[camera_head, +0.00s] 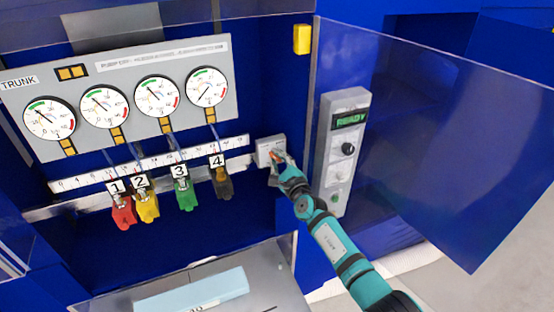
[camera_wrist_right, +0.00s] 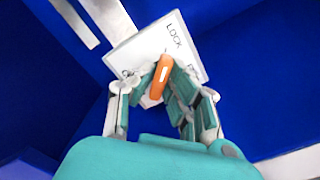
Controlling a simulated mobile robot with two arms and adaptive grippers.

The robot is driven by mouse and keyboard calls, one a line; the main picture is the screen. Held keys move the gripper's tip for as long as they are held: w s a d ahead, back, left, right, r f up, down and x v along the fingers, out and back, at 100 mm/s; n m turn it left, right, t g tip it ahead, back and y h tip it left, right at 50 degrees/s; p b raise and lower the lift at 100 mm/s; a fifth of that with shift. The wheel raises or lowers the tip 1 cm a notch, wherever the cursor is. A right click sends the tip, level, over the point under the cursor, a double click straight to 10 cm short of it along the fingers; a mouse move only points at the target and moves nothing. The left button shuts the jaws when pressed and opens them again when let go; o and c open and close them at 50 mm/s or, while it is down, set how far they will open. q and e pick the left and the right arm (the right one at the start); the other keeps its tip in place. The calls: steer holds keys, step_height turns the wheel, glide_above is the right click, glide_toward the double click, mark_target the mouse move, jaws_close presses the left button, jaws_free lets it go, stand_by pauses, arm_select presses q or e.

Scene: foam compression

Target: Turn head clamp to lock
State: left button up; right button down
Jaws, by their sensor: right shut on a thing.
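The head clamp is an orange lever (camera_wrist_right: 161,76) on a white plate (camera_wrist_right: 145,50) in the right wrist view. The plate carries the word LOCK and a second, partly hidden word. In the head view the plate (camera_head: 264,148) sits at the right end of the ruled rail. My right gripper (camera_head: 275,157) reaches it from the lower right. In the wrist view this gripper (camera_wrist_right: 158,88) is shut on the orange lever, whose upper end points toward the LOCK side. The lever's lower end is partly hidden by the fingers. My left gripper is not in view.
A ruled rail (camera_head: 160,163) runs under a panel of several gauges (camera_head: 115,105). Numbered red, yellow, green and dark clamps hang below. A control box (camera_head: 342,150) showing READY stands just right of my arm. A clear door (camera_head: 440,130) is at right. A light-blue block (camera_head: 195,290) lies below.

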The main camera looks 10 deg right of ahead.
steer(key=shift+f+n, duration=0.1)
steer(key=shift+n, duration=0.2)
steer(key=c, duration=1.3)
jaws_free()
steer(key=shift+c, duration=0.2)
steer(key=s+d, duration=0.2)
steer(key=s, duration=0.9)
steer(key=shift+s+d, duration=0.15)
steer(key=shift+s, duration=0.25)
